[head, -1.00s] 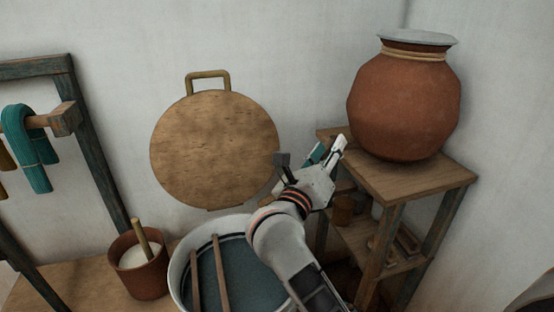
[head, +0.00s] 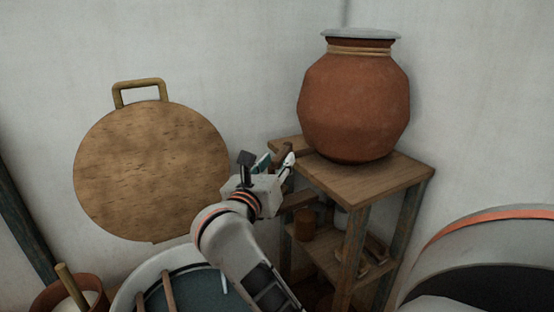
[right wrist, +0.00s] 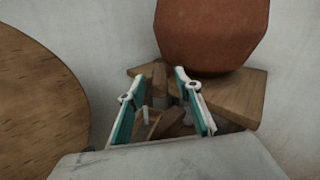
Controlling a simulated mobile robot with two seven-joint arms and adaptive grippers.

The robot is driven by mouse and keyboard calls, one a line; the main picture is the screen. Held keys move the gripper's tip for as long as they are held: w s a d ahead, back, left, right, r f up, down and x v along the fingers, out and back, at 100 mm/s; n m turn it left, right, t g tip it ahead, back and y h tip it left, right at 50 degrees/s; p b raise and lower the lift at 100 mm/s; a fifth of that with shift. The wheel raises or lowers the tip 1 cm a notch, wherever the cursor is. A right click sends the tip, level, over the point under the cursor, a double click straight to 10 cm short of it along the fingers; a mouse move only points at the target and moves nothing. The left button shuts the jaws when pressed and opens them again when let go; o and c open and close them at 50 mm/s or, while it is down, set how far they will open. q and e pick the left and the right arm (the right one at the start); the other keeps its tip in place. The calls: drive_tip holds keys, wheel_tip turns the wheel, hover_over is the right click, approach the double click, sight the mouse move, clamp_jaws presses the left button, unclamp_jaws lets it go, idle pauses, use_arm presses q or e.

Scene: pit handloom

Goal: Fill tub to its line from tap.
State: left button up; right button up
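The tub (head: 143,283) is white-rimmed, with dark teal inside and two wooden sticks across it; it is cut off at the bottom of the head view and partly hidden by my right arm. A short pale streak shows inside it; I cannot tell what it is. A brown clay pot (head: 353,105) with a grey lid stands on a wooden stand (head: 370,182). A small wooden piece (right wrist: 160,76), possibly the tap, is below the pot, beyond my right gripper (head: 268,162). That gripper's fingers are apart in the right wrist view, with nothing clearly held. My left gripper is out of view.
A round wooden board (head: 150,170) with a handle is against the wall at left. A red-brown pot (head: 52,297) with a stick in it is left of the tub. A small brown cup (head: 304,224) and other items sit on the stand's lower shelf.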

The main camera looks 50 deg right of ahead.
drive_tip(key=shift+x, duration=1.35)
clamp_jaws()
